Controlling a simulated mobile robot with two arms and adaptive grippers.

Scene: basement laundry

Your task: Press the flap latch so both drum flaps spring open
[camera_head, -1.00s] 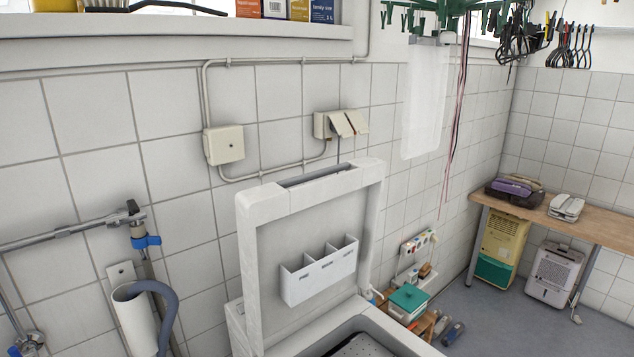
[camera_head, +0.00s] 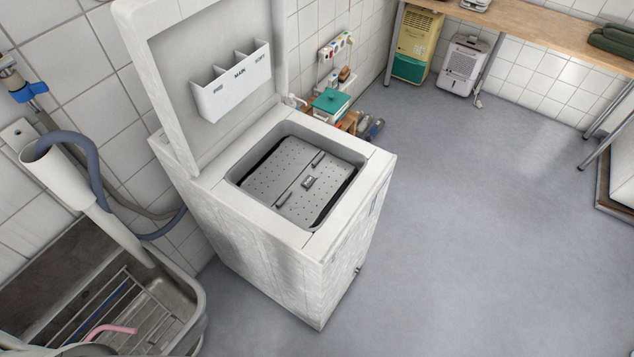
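The top-loading washing machine (camera_head: 270,245) stands against the tiled wall with its lid (camera_head: 155,85) raised upright. Inside its top opening, the two perforated grey drum flaps (camera_head: 268,180) lie flat and closed, meeting along the middle. The small flap latch (camera_head: 308,182) sits at the middle of the seam, between two dark slots or handles. Neither of my grippers shows in the head view, and nothing touches the flaps or latch.
A detergent drawer (camera_head: 232,85) with several compartments is on the lid's inside. A metal sink (camera_head: 185,290) with a rack, a white pipe (camera_head: 70,180) and a grey hose stand at left. The floor (camera_head: 450,230) right of the washer is clear. A wooden bench (camera_head: 530,25) runs along the back.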

